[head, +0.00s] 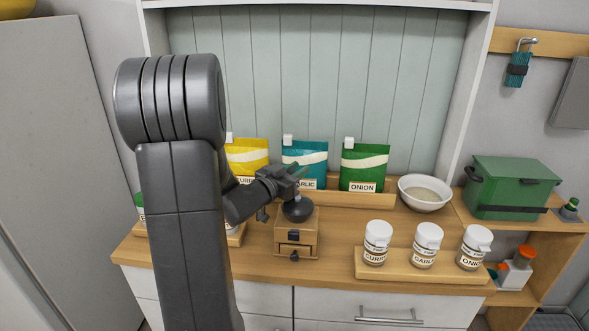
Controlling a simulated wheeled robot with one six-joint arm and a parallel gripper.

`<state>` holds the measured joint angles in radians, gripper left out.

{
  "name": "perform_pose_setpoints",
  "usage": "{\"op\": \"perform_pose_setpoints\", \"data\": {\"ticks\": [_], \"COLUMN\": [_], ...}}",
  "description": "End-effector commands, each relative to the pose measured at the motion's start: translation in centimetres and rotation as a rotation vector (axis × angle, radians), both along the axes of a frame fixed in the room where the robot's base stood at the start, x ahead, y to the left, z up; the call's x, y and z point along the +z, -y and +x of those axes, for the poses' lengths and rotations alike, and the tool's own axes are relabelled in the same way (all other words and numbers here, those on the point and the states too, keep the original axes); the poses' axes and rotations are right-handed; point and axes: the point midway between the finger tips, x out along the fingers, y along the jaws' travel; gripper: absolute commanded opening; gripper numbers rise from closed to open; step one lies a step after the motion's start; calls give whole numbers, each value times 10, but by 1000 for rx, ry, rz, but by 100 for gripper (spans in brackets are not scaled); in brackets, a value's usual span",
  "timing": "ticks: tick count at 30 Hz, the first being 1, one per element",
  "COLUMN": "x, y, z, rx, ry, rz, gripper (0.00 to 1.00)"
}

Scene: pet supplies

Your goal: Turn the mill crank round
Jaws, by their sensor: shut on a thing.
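The mill stands upright on the wooden counter in the head view, with a square wooden body (296,236), a dark round top (298,210) and a small drawer with a dark knob. My gripper (296,174) is just above and behind the mill's dark top, reaching in from the left. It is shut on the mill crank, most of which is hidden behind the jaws. The crank's exact angle cannot be told.
Yellow, teal and green pouches (364,168) stand in a wooden rack behind the mill. A white bowl (425,193) is to the right. Labelled shaker jars (425,245) stand on a wooden tray (390,272) at front right. A green box (510,187) sits farther right.

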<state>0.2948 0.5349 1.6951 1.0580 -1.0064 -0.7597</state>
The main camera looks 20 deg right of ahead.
Motion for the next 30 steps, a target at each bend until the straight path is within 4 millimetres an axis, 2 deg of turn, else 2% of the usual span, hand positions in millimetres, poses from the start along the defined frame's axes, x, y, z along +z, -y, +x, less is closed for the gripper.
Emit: {"op": "perform_pose_setpoints", "data": {"ticks": [18,30], "x": [2,1], "y": [31,41], "z": [-23,-41], "rx": [-521,-791], "ry": [-1,-1], "rz": [0,0], "gripper": [0,0]}}
